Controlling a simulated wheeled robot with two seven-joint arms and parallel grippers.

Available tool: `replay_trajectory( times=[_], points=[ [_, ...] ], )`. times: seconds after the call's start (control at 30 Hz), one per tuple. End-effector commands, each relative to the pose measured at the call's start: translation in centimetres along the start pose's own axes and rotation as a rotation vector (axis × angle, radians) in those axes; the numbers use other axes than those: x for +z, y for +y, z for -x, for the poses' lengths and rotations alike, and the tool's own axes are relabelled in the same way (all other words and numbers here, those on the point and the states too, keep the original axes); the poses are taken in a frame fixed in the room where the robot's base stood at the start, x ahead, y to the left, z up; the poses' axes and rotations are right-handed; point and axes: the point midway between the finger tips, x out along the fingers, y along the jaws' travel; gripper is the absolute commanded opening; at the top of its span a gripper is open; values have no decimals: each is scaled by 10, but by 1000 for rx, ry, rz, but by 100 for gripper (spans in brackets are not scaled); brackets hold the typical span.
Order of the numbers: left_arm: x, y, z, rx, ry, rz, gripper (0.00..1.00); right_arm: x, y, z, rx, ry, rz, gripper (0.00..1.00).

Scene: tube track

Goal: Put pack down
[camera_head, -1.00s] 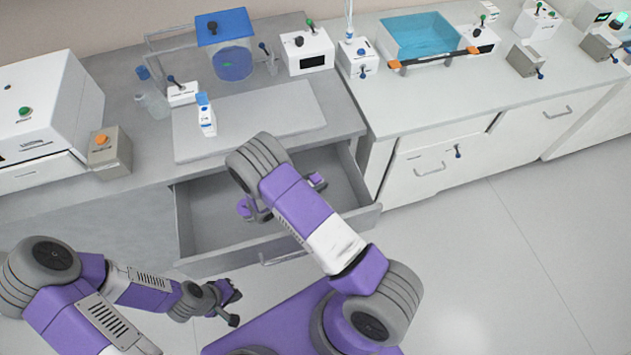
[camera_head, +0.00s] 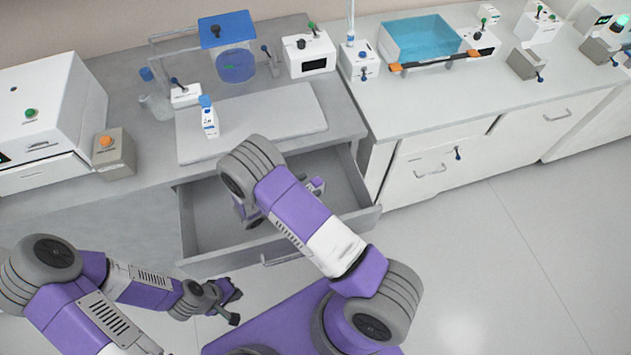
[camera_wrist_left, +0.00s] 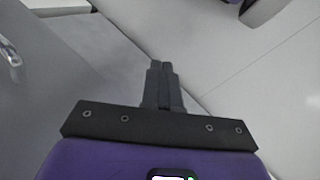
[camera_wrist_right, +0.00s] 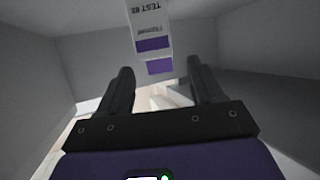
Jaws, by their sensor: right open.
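The pack (camera_wrist_right: 149,32), a white box with a purple band and a "TEST" label, shows upside down in the right wrist view, inside a grey-walled space like the drawer (camera_head: 190,225). My right gripper (camera_wrist_right: 160,74) is open. The pack lies beyond and between its fingertips; I cannot tell whether it touches them. In the head view my right arm covers most of that hand over the open drawer. A small purple and white part (camera_head: 316,186) shows beside it; I cannot tell what it is. My left gripper (camera_wrist_left: 161,64) is shut and empty, outside the drawer front.
A grey mat (camera_head: 285,110) with a white, blue-capped bottle (camera_head: 208,118) lies on the counter above the drawer. An orange-button box (camera_head: 114,155) and a white machine (camera_head: 60,110) stand at left. A blue bath (camera_head: 420,38) is at right. The floor at right is clear.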

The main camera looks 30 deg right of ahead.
Motion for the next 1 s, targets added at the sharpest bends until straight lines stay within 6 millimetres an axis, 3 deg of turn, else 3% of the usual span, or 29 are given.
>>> replay_trajectory(
  times=[0.2,0.4,1.0],
  points=[
    [0,2,6,0,0,0,0,0,0,48,-3,-1,2,66],
    [0,3,8,0,0,0,0,0,0,71,0,0,0,66],
    [0,3,8,0,0,0,0,0,0,75,0,1,1,66]
  ],
)
